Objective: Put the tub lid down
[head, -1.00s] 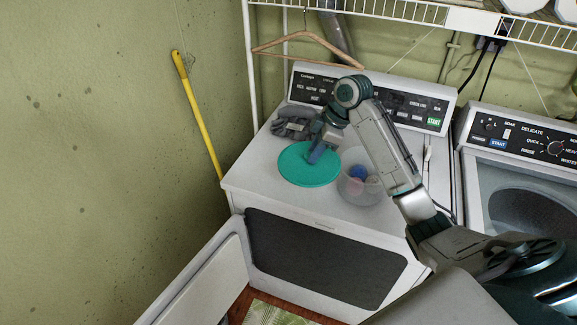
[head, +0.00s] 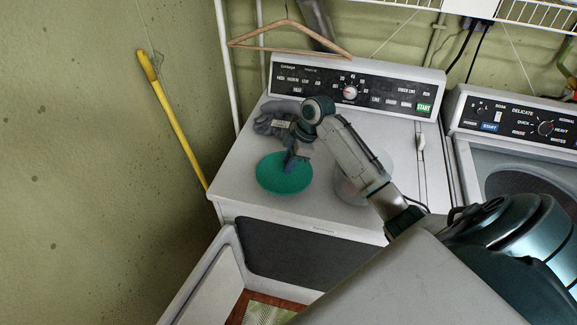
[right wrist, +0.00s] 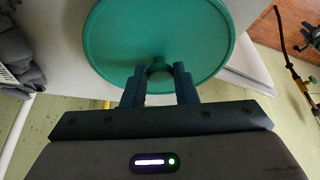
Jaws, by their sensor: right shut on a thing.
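The tub lid (head: 270,181) is a round teal disc, seen over the left front part of the white dryer's top (head: 235,168). My right gripper (head: 291,162) is at its upper side. In the right wrist view, the two fingers (right wrist: 160,78) are shut on the small knob of the lid (right wrist: 125,35). I cannot tell whether the lid touches the dryer top or hangs just above it. The clear round tub (head: 346,190) stands right of the lid, largely hidden behind my right arm. My left gripper is not in view.
A grey cloth bundle (head: 270,119) lies behind the lid, also at the left of the right wrist view (right wrist: 15,55). The dryer door (head: 207,285) hangs open in front. A washer (head: 520,150) stands at the right. A yellow pole (head: 175,115) leans on the wall.

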